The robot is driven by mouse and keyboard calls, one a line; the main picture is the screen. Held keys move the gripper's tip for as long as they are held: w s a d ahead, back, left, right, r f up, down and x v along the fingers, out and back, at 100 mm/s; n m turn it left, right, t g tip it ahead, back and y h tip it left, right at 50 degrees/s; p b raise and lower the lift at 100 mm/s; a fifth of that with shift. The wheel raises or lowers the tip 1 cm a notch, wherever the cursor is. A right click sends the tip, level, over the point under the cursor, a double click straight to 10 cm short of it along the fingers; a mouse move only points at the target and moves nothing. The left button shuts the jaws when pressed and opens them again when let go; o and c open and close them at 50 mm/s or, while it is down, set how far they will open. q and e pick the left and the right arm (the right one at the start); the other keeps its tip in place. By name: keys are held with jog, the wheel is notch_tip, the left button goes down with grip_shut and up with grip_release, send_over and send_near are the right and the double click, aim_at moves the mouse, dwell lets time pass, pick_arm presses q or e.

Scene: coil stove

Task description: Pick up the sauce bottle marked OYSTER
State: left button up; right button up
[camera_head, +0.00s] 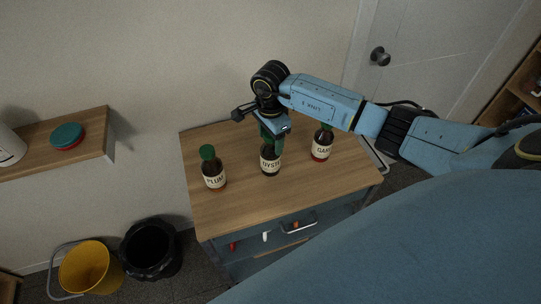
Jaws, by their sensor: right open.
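The sauce bottle marked OYSTER (270,163) stands upright in the middle of the wooden cabinet top, between two like bottles. Its label reads "OYSTE" in part. My right gripper (272,134) is open at the upper part of this bottle, and the arm comes in from the right. The gripper covers much of the neck and cap, so I cannot tell whether the fingers touch it. My left gripper is not in view.
A bottle marked PLUM (214,177) with a green cap stands to the left. A bottle whose label starts "GAR" (321,149) stands close on the right, partly under my arm. The cabinet top (300,190) is clear in front. A yellow bucket (88,268) and black bin (150,249) stand on the floor.

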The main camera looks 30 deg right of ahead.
grip_shut()
dwell(0.3)
jog(key=shift+r, duration=0.1)
